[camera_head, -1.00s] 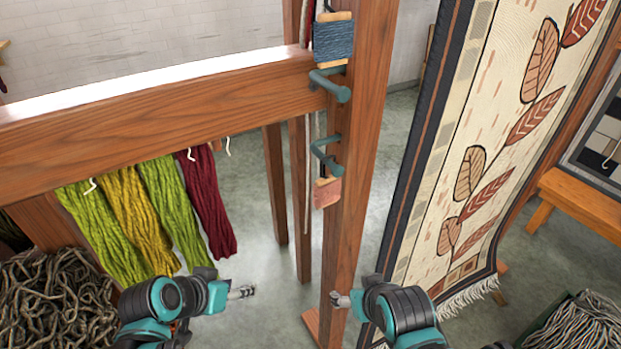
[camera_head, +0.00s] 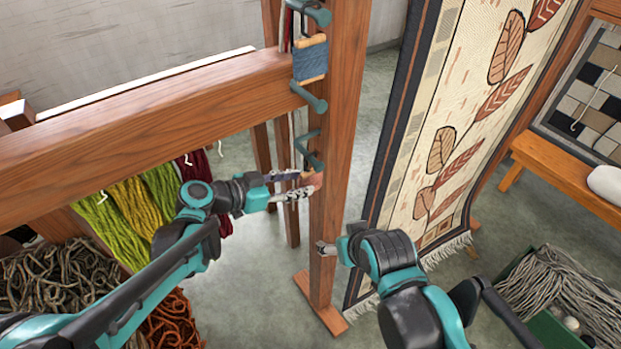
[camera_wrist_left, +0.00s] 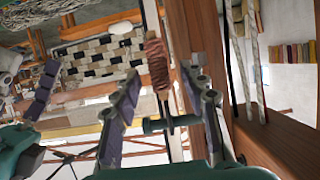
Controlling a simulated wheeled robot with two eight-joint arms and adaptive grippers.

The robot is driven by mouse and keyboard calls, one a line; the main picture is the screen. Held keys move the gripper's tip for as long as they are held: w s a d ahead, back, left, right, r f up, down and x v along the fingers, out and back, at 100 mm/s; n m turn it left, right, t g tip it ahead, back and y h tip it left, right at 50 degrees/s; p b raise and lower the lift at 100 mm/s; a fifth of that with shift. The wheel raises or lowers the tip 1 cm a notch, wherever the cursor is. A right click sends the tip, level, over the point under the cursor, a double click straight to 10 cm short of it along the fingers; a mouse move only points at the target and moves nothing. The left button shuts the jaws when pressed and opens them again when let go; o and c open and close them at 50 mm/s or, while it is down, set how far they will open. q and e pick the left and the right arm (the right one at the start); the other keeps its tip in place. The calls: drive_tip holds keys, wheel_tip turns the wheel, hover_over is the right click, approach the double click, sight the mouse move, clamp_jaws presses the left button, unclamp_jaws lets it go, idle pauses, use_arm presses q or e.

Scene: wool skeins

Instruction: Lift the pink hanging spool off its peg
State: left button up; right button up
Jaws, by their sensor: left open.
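The pink spool (camera_head: 315,180) hangs low on the wooden post, mostly hidden behind my left gripper in the head view. In the left wrist view the spool (camera_wrist_left: 157,64) shows upright between the fingertips, with a teal peg (camera_wrist_left: 165,124) across the gap nearer the palm. My left gripper (camera_head: 304,184) is open, its fingers on either side of the spool; I cannot tell whether they touch it. A bent teal peg (camera_head: 308,150) sticks out just above. My right gripper (camera_head: 325,248) is beside the post, lower down, apart from the spool; its fingers are too small to read.
A blue spool (camera_head: 310,60) hangs higher on the post (camera_head: 340,120), with another teal peg (camera_head: 309,97) below it. A wooden beam (camera_head: 150,125) runs left, with green, yellow and red skeins under it. A patterned rug (camera_head: 440,130) hangs to the right.

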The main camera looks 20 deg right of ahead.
sight(310, 181)
use_arm(q)
drive_tip(key=x, duration=0.4)
drive_tip(key=shift+w+d+f, duration=0.1)
drive_tip(key=shift+d+f, duration=0.15)
drive_tip(key=shift+f, duration=0.05)
drive_tip(key=shift+c, duration=0.4)
clamp_jaws()
drive_tip(key=shift+r, duration=0.15)
